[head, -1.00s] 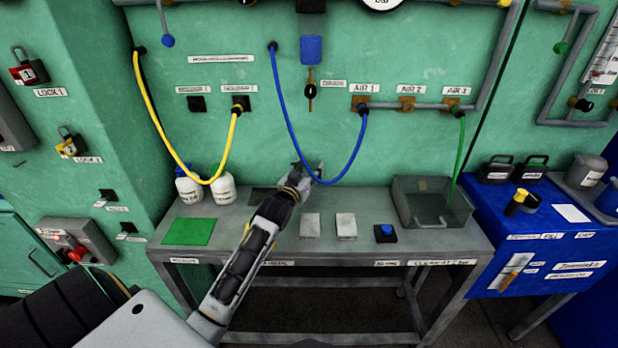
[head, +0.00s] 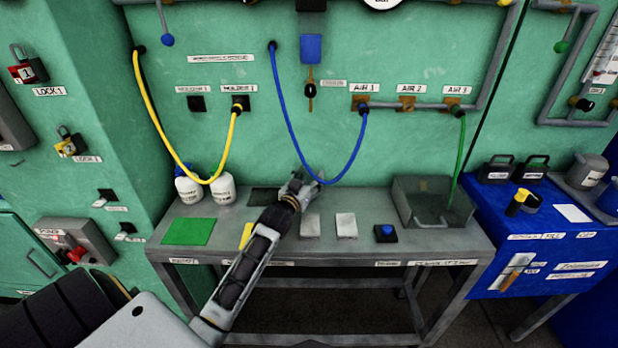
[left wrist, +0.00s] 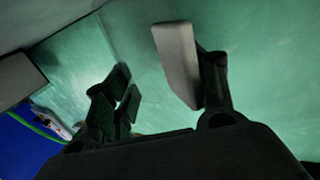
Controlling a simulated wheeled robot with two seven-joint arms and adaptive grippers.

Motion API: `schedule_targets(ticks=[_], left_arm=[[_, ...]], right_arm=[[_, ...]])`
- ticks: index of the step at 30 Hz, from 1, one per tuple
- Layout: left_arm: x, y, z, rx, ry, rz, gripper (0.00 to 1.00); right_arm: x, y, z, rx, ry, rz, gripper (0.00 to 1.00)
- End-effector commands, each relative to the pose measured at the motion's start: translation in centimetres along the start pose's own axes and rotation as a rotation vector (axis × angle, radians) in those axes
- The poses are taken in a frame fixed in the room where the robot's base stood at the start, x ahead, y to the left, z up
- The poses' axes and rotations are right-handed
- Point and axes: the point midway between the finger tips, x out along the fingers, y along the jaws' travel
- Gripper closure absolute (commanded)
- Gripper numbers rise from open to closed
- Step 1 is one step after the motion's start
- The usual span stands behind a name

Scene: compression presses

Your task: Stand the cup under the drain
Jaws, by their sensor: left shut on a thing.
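The drain is a small valve with a brown outlet (head: 310,103) below a blue bowl (head: 311,48) on the green wall, beside a label. My left gripper (head: 306,182) is low over the back of the grey bench, below the drain and near the hanging blue hose. No cup is clearly recognisable elsewhere. My right gripper is not in view.
The grey bench (head: 300,262) carries two white bottles, a green mat (head: 189,231), two pale blocks, a blue-topped button (head: 386,233) and a grey open bin (head: 432,218). A yellow thing (head: 246,234) is partly behind my arm.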

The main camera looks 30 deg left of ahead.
Motion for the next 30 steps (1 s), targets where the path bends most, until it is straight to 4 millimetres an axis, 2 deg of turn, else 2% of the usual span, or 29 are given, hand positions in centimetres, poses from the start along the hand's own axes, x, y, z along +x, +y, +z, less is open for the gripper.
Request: schedule_targets(ticks=[12, 13, 17, 30], left_arm=[[-0.1, 0.0, 1.2, -0.003, -0.012, 0.000, 0.62], [-0.1, 0.0, 1.3, -0.003, -0.014, 0.000, 0.40], [-0.1, 0.1, 1.5, -0.004, -0.018, 0.000, 0.24], [-0.1, 0.2, 1.5, -0.007, -0.022, 0.002, 0.22]], right_arm=[[-0.2, 0.4, -0.8, -0.003, 0.012, 0.004, 1.00], [-0.2, 0.4, -0.8, -0.003, 0.012, 0.004, 1.00], [-0.1, 0.4, -0.8, -0.003, 0.012, 0.004, 1.00], [-0.1, 0.1, -0.7, 0.000, 0.010, 0.001, 1.00]])
